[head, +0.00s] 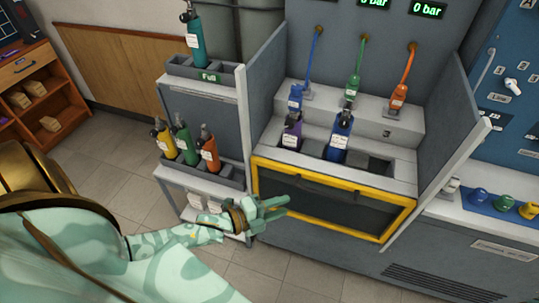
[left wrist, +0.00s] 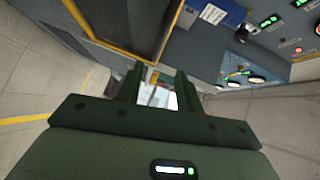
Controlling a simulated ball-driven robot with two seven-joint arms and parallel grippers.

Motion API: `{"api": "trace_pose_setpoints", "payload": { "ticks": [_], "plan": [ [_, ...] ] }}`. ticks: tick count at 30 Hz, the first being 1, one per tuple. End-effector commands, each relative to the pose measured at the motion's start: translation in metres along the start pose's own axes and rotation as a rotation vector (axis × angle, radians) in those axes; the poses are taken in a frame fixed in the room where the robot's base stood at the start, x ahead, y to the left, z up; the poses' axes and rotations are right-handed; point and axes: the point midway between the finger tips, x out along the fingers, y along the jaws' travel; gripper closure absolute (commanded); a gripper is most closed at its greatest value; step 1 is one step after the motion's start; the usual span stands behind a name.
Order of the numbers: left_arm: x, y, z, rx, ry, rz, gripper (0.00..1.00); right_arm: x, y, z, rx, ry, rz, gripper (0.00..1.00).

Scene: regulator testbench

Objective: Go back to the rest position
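My left gripper (head: 283,207) is at the middle of the head view, in front of the yellow-framed drawer front (head: 330,231) of the test bench. Its two fingers are apart with a gap between them. In the left wrist view the fingers (left wrist: 158,88) also stand apart, and only background shows between them. Nothing is held. My right gripper is in neither view.
The bench bay holds a purple bottle (head: 291,134) and a blue bottle (head: 340,137) below coloured hoses. A rack left of it carries a teal bottle (head: 195,38) on top and yellow, green and orange bottles (head: 208,152) below. Floor (head: 120,150) at left is clear.

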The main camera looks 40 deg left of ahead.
Motion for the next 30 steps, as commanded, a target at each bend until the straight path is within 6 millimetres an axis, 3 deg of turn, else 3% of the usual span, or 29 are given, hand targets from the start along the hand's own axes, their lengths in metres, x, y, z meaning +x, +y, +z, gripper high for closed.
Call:
{"api": "trace_pose_setpoints", "payload": {
  "ticks": [3, 7, 26, 28, 30],
  "plan": [
    [-0.017, 0.000, 0.000, -0.001, -0.001, 0.001, 0.64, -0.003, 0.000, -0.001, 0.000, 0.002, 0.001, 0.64],
    [-0.025, 0.000, 0.000, -0.001, -0.001, 0.001, 0.64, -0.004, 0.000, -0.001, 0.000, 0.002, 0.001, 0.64],
    [-0.025, 0.002, 0.001, -0.052, -0.006, 0.010, 0.64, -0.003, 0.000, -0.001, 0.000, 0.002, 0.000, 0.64],
    [-0.029, 0.017, 0.010, -0.152, -0.046, 0.065, 0.64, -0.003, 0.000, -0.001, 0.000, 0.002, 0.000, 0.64],
    [-0.043, 0.055, 0.033, -0.288, -0.149, 0.170, 0.64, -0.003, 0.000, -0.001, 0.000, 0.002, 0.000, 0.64]
  ]
}}
